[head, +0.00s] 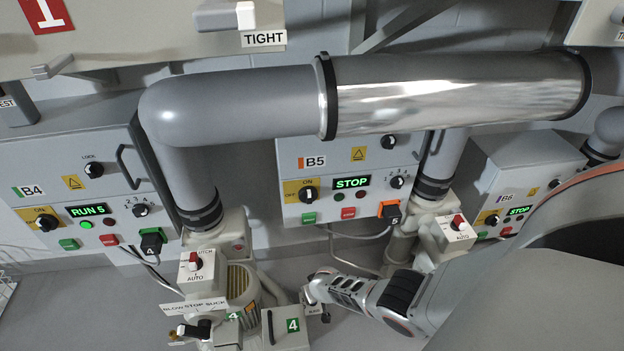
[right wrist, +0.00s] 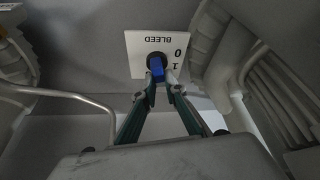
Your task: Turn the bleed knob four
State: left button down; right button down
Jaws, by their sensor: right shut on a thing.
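The bleed knob is a small blue handle (right wrist: 157,68) on a black base. It sits on a white plate (right wrist: 138,42) marked BLEED, 0 and 1, which appears upside down in the right wrist view. The fingertips of my right gripper (right wrist: 160,82) are closed around the blue handle, which points down toward the gripper in that view. In the head view my right gripper (head: 312,288) is low, at the right side of the box with the green 4 label (head: 293,325). The knob is hidden there. My left gripper is not in view.
Blower 4 (head: 240,285) stands left of my right gripper, with a BLOW STOP SUCK label (head: 195,305) on it. Panels B4 (head: 70,190), showing RUN 5, and B5 (head: 340,165), showing STOP, stand behind. A thick grey pipe (head: 240,105) crosses above. Ribbed housings (right wrist: 275,100) flank the knob.

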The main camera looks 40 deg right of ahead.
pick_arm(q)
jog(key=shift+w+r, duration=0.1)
pick_arm(e)
jog(key=shift+s+f, duration=0.1)
jog(key=shift+s, duration=0.1)
jog(key=c, duration=2.1)
grip_release()
jog(key=shift+w, duration=0.1)
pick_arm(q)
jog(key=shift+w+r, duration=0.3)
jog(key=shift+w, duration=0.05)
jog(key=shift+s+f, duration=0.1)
pick_arm(e)
jog(key=shift+s+a+r, duration=0.15)
jog(key=shift+s+r, duration=0.05)
jog(key=shift+r, duration=0.5)
jog(key=shift+v, duration=5.35)
